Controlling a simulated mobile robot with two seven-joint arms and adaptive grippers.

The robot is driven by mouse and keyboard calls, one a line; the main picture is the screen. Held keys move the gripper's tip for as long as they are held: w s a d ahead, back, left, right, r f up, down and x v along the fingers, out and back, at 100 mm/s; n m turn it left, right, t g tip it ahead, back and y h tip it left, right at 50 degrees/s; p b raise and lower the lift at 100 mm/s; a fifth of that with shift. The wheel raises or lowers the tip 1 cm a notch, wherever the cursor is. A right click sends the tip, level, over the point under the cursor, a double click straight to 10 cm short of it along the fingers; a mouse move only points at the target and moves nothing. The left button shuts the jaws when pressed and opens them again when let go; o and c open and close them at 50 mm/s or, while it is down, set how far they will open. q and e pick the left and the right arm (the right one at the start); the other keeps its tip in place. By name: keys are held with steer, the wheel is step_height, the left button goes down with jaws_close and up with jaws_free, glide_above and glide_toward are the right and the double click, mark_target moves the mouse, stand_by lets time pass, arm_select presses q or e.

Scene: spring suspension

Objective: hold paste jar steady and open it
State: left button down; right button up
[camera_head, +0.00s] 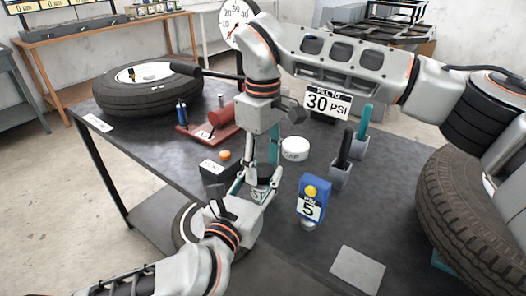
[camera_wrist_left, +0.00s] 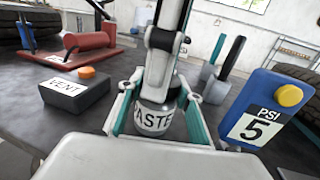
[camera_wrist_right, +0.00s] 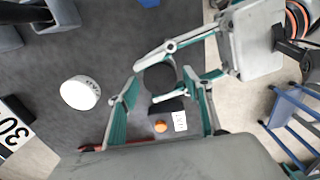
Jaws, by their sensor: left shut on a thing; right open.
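The paste jar (camera_wrist_left: 153,120) stands upright with its white label facing the left wrist camera. My left gripper (camera_head: 257,192) is shut around the jar's sides, one finger on each side. My right gripper (camera_head: 262,160) points down from above and is open, its fingers spread over the jar's top. In the right wrist view the jar's round dark top (camera_wrist_right: 160,76) lies between the left gripper's fingers and a little beyond the right gripper's fingertips (camera_wrist_right: 163,105). Whether the right fingers touch the jar's top I cannot tell.
A blue PSI box (camera_head: 313,200) with a yellow button stands right of the jar. A black VENT box (camera_head: 216,172) with an orange button is left. A white round piece (camera_head: 295,149) lies behind. The front right table is mostly clear.

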steer(key=shift+f, duration=0.2)
steer(key=shift+c, duration=0.4)
steer(key=c, duration=1.1)
steer(key=n, duration=0.4)
arm_select(q)
steer(key=shift+f, duration=0.1)
arm_select(e)
steer(key=o, duration=1.2)
steer(key=shift+o, duration=0.2)
